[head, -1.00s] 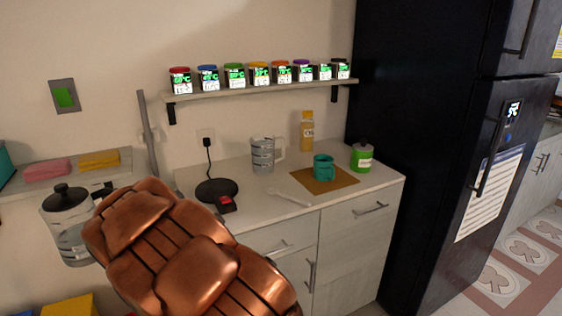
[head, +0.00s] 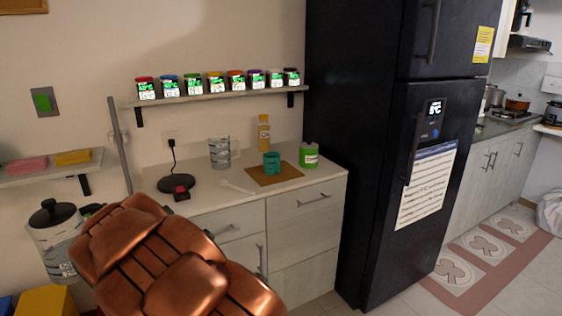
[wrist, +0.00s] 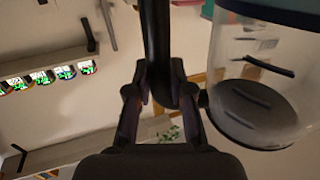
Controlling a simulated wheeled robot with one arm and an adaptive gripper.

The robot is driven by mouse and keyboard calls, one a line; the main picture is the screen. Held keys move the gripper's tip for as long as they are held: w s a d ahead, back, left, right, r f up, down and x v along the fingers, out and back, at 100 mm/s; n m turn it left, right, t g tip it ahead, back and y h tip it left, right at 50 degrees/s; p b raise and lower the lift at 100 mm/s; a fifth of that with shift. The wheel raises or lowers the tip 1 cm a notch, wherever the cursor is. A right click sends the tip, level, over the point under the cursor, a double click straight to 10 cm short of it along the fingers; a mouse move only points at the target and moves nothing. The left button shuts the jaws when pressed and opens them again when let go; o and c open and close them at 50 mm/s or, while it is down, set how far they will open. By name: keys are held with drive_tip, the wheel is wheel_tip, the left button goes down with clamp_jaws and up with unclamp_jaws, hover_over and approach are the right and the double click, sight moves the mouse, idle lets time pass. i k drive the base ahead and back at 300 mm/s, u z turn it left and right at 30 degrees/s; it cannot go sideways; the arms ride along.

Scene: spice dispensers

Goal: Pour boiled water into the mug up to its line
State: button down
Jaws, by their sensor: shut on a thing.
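A clear kettle (head: 56,245) with a black lid hangs upright at the left in the head view, left of the counter. In the wrist view the kettle body (wrist: 262,75) fills the right side, and its dark handle (wrist: 157,35) runs down between the fingers. My gripper (wrist: 160,92) is shut on that handle; in the head view my copper arm hides it. The teal mug (head: 272,163) stands upright on a brown mat (head: 288,178) on the counter. Its line and inside cannot be made out. The water level in the kettle is unclear.
A black round base (head: 176,184) with a red switch (head: 181,193) sits at the counter's left. A clear jug (head: 220,153), a yellow bottle (head: 264,132) and a green jar (head: 309,156) stand near the mug. A shelf (head: 215,97) with several spice jars is above; a dark fridge (head: 350,150) stands right.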

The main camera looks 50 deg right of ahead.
sight(272, 160)
drive_tip(key=k, duration=0.8)
drive_tip(key=u, duration=1.15)
drive_tip(key=i, duration=1.1)
drive_tip(key=z, duration=2.45)
drive_tip(key=i, duration=0.3)
